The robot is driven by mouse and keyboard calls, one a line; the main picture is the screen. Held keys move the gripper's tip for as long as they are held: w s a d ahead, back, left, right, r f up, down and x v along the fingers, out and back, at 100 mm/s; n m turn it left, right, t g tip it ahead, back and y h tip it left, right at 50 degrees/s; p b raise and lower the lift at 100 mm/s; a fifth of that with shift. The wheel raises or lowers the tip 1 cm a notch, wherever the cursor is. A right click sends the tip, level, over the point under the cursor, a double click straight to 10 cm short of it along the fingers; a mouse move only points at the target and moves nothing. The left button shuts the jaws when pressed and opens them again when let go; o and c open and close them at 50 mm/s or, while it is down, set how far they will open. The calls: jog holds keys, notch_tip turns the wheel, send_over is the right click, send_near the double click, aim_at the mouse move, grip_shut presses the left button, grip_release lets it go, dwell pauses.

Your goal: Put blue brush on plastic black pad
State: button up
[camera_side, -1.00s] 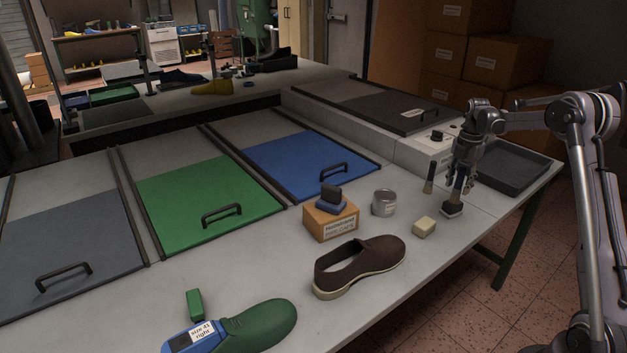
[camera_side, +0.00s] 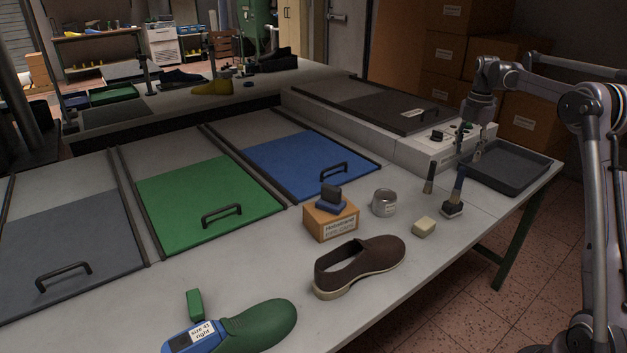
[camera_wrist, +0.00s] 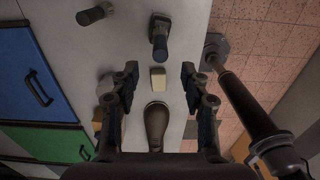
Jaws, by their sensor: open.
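The blue brush (camera_side: 457,190) stands upright on the table, its dark blue handle pointing up from a wide dark head with a pale lower edge. It also shows at the top middle of the wrist view (camera_wrist: 160,42). My gripper (camera_side: 472,155) is open and empty, above and clear of the brush; its two fingers (camera_wrist: 160,76) are spread wide in the wrist view. A shallow black tray (camera_side: 527,182) lies at the table's right end, behind and right of the brush. I cannot tell for certain whether this tray is the plastic black pad.
A second, dark brush (camera_side: 429,178) stands just left of it. A beige block (camera_side: 424,227), a round tin (camera_side: 384,203), an orange box (camera_side: 331,220) with a dark block on top and a brown shoe (camera_side: 360,266) are nearby. The tray looks empty.

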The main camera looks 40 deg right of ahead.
jog(key=shift+r, duration=0.65)
jog(key=s+a+r+m+t+h, duration=0.1)
jog(key=a+r+m+t, duration=0.2)
jog(key=a, duration=0.7)
jog(key=s+a+r+m, duration=0.15)
jog(key=a+m, duration=0.35)
jog(key=a, duration=0.6)
jog(key=s+a+f+m+t, duration=0.2)
jog(key=s+a+m, duration=0.3)
jog(key=a, duration=0.3)
jog(key=s+a+f+m+t+y, duration=0.1)
jog(key=s+a+f+m+t, duration=0.1)
jog(key=s+a+f+m, duration=0.3)
jog(key=s+a, duration=0.2)
jog(key=a, duration=0.2)
jog(key=shift+f, duration=0.2)
